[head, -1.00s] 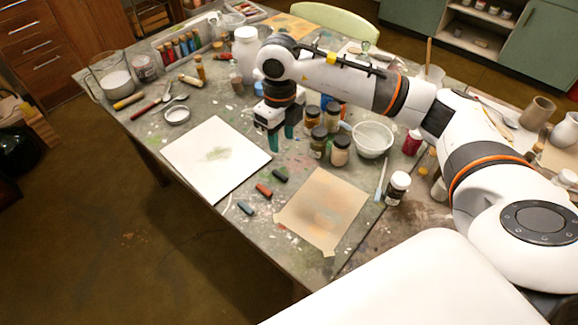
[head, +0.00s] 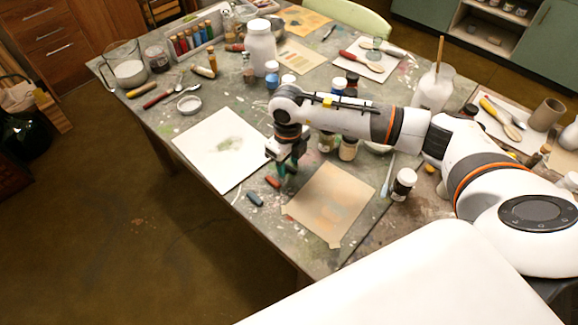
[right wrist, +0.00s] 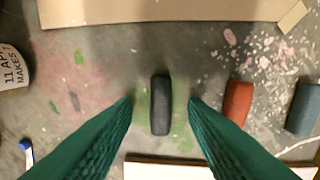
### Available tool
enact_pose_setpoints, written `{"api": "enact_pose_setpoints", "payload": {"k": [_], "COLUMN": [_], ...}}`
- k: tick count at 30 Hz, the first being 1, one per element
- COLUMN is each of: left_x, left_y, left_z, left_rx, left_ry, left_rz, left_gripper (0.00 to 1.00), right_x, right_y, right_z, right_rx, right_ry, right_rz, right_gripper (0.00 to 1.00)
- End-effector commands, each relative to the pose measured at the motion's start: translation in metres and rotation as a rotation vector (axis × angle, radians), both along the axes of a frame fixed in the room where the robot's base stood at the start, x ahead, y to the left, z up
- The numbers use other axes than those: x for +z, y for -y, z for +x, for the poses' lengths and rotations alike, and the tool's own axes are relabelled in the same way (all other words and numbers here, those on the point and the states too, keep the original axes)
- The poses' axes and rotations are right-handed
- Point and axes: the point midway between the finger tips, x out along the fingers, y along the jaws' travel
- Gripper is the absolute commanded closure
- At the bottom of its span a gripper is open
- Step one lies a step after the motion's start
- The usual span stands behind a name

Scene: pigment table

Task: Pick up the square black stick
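The square black stick (right wrist: 160,105) lies on the paint-stained table in the right wrist view, between the two green fingertips of my right gripper (right wrist: 160,102). The fingers are apart on both sides of it and do not touch it. In the head view my right gripper (head: 287,170) points down over the table, and it hides the black stick there. The red stick (right wrist: 238,101) lies to the right of the black one, and the blue-grey stick (right wrist: 304,108) lies farther right. My left gripper is not in view.
A tan sheet (head: 331,203) taped to the table and a white sheet (head: 220,148) flank the sticks. Jars, one of them white-lidded (head: 403,184), stand close by under and beside my right arm. The table's front edge is near.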

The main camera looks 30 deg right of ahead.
Motion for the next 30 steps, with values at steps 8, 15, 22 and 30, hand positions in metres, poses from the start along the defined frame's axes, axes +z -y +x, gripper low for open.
{"api": "enact_pose_setpoints", "payload": {"k": [8,15,22,30], "left_x": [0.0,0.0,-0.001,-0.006], "left_y": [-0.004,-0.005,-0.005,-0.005], "left_z": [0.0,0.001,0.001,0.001], "left_rx": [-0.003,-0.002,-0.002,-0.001], "left_ry": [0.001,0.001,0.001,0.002], "left_rz": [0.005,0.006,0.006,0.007], "left_gripper": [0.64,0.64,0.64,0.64], "right_x": [0.0,0.001,0.009,0.061], "right_y": [0.0,0.0,0.0,0.0], "right_z": [0.0,0.0,0.001,0.002], "right_rx": [0.001,0.001,0.001,0.001], "right_ry": [0.001,0.001,0.004,0.007], "right_rz": [0.0,0.0,0.001,0.001], "right_gripper": [0.87,0.95,0.95,0.95]}}
